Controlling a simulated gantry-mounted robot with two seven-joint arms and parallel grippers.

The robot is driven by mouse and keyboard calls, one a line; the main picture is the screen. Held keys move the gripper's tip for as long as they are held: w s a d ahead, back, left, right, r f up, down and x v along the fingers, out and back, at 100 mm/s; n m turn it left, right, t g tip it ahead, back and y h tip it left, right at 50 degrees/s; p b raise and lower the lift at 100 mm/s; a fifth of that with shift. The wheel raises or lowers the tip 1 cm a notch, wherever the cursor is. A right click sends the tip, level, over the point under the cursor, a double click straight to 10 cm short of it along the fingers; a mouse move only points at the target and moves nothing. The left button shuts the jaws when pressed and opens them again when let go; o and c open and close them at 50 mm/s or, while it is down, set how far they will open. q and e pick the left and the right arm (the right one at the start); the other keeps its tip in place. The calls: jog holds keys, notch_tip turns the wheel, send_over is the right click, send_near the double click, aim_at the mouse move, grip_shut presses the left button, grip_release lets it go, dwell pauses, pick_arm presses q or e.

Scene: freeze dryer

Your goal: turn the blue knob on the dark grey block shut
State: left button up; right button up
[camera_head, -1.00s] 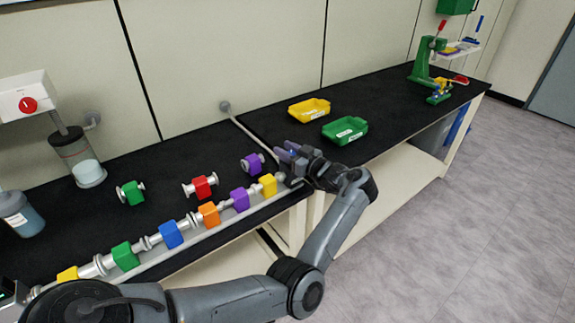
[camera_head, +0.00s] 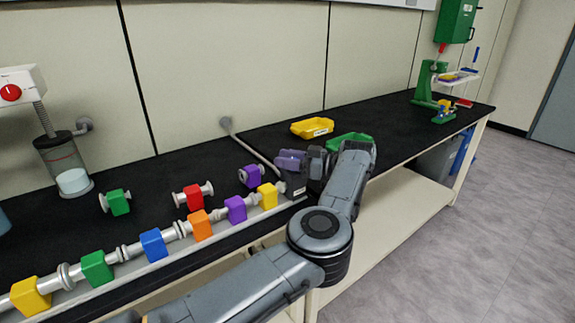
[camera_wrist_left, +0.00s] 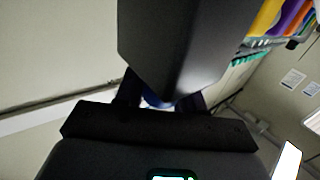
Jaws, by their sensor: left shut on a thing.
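The dark grey block (camera_head: 297,188) sits at the right end of the row of pipe fittings, by the bench's front edge. It also fills the top middle of the left wrist view (camera_wrist_left: 185,45). My left gripper (camera_head: 291,160) is at the top of this block and is shut on the blue knob. The fingers hide almost all of the knob in the head view. How far the knob is turned cannot be seen. My right gripper is not in view.
A yellow valve (camera_head: 268,196) and a purple valve (camera_head: 235,209) stand left of the block, with more coloured valves along the pipe. A loose purple valve (camera_head: 252,176) lies behind. A yellow tray (camera_head: 312,128) and a partly hidden green tray (camera_head: 343,140) are farther back.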

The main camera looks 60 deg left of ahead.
pick_arm(q)
jog(key=shift+s+d+r+n+g+h, duration=0.1)
jog(key=shift+s+n+g+h, duration=0.05)
jog(key=shift+n+g+h, duration=0.95)
jog(key=shift+g+h, duration=0.3)
jog(key=shift+h, duration=0.2)
jog(key=o, duration=0.9)
jog(key=shift+s, duration=0.1)
jog(key=shift+o, duration=0.2)
